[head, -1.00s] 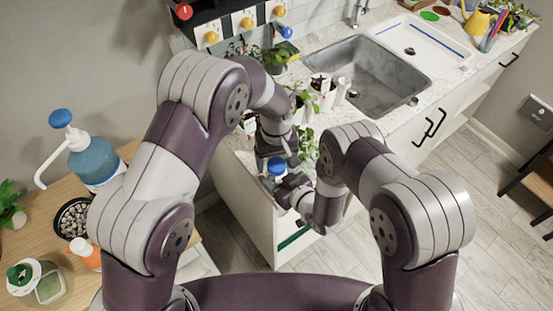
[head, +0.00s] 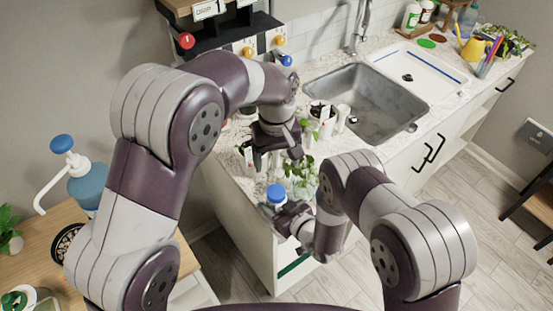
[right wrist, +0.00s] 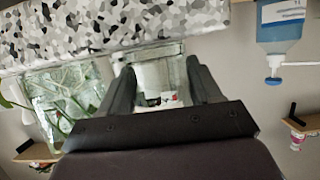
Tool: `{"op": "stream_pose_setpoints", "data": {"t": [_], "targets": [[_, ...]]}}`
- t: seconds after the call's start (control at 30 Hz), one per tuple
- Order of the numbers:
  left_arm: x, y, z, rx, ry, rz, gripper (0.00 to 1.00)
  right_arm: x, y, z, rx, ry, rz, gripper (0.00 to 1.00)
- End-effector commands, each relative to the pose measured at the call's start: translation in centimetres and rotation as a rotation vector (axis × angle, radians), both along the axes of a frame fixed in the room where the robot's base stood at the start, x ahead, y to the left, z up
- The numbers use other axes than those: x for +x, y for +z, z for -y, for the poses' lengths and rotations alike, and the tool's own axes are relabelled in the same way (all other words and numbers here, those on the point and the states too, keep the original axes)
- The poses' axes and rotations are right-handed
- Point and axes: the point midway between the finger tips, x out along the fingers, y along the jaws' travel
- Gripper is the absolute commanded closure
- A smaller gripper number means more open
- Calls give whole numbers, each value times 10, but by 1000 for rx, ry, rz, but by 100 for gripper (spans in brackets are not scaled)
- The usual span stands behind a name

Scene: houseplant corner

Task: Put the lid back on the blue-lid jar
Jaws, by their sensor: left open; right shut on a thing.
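The blue lid (head: 277,193) sits on top of the small jar (head: 268,209) in the head view and looks level; its exact seating is too small to tell. My right gripper (head: 284,212) is shut on the jar and steadies it near the counter's end. In the right wrist view the clear jar (right wrist: 160,78) stands between the fingers, upside down in the picture, with its lid end hidden behind the gripper. My left gripper (head: 272,158) is open and empty above the lid, apart from it.
A leafy plant in a glass vessel (right wrist: 62,95) stands close beside the jar; its leaves (head: 302,168) show in the head view. White pots (head: 322,118) and the sink (head: 365,105) lie farther back. A blue pump bottle (head: 88,186) stands on the wooden table at left.

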Motion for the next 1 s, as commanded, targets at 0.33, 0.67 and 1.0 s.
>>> {"op": "stream_pose_setpoints", "data": {"t": [0.33, 0.67, 1.0], "targets": [[0, 0, 0, 0, 0, 0, 20, 0, 0, 0, 0, 0, 0, 7], [0, -6, 0, 0, 0, 0, 20, -30, 12, 23, 0, -3, -2, 7], [0, -11, 0, 0, 0, 0, 20, -84, 37, 62, 0, -4, -1, 7]]}}
